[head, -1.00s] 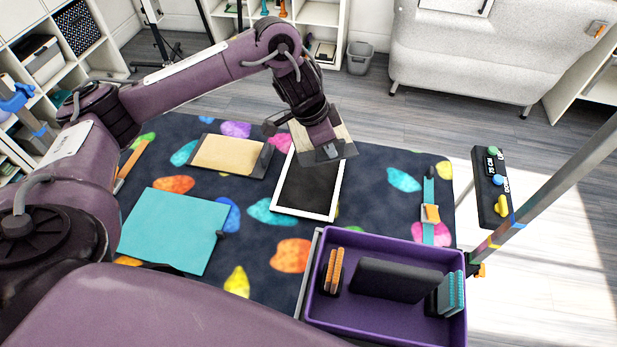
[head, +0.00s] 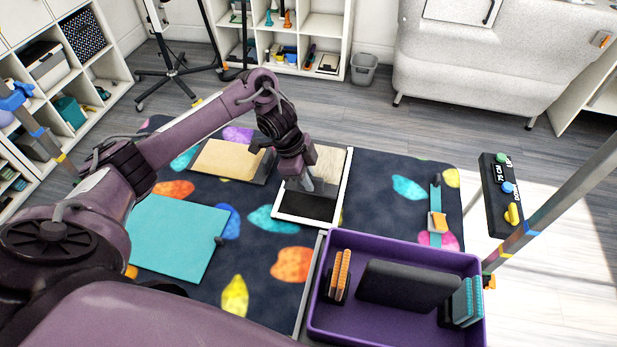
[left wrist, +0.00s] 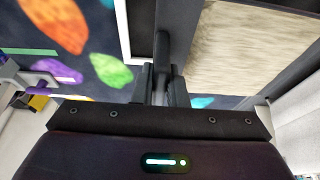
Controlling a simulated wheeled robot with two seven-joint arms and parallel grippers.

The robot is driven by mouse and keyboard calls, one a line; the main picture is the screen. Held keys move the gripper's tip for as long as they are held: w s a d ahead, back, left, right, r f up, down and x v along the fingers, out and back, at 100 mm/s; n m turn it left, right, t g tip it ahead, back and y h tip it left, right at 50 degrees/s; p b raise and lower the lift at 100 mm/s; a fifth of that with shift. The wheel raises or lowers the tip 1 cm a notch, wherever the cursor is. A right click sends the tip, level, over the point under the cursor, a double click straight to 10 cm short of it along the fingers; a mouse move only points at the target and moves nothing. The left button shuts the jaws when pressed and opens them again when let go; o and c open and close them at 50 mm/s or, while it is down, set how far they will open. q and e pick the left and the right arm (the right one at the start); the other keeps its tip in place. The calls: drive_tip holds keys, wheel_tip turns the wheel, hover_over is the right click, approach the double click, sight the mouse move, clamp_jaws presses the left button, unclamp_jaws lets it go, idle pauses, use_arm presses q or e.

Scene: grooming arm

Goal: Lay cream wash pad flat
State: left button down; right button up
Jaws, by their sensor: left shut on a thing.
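The cream wash pad (head: 330,165), a pale streaked pad with a dark edge, is over the far part of a black tray with a white rim (head: 302,219). In the left wrist view the pad (left wrist: 250,45) shows large at right, beside a dark tab. My left gripper (head: 300,186) is shut on the pad's tab, at the pad's left; its fingers (left wrist: 161,85) show in the left wrist view. My arm hides part of the pad, and I cannot tell whether the pad touches the tray. My right gripper is not in view.
A tan pad (head: 225,160) lies left of the tray and a teal pad (head: 170,235) nearer. A purple bin (head: 385,326) with brushes and a dark block stands in front. A teal strap (head: 436,205) lies right. A post with a control box (head: 498,195) stands at the right edge.

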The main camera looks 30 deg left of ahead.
sight(304, 188)
use_arm(q)
drive_tip(key=shift+a+r, duration=0.1)
drive_tip(key=shift+a, duration=0.05)
drive_tip(key=shift+s+f, duration=0.1)
drive_tip(key=shift+f, duration=0.15)
drive_tip(key=shift+f+b, duration=1.35)
drive_tip(key=shift+f, duration=1.2)
drive_tip(key=shift+f, duration=0.3)
